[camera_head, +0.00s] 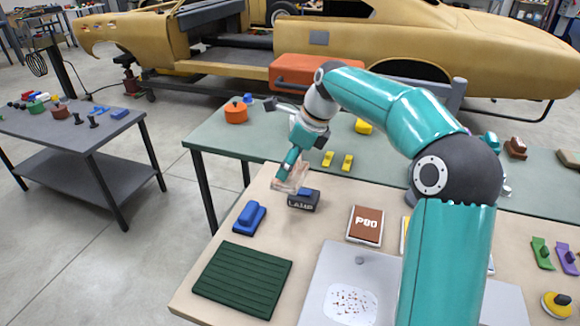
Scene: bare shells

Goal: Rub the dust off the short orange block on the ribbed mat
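The ribbed mat (243,280) is dark green and lies at the left front of the near table. Its visible top is bare. I see no short orange block on it, and part of the table is hidden behind my arm. My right arm comes up from the lower right and bends over to the left. My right gripper (291,165) hangs over the table's far left corner, beyond the mat. A pale pinkish, see-through thing (291,178) is at its tip. I cannot tell whether it is held. My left gripper is not in view.
A blue block (249,217) and a dark lettered box (303,201) stand beyond the mat. A green table (215,135) with an orange pot (236,112) stands behind.

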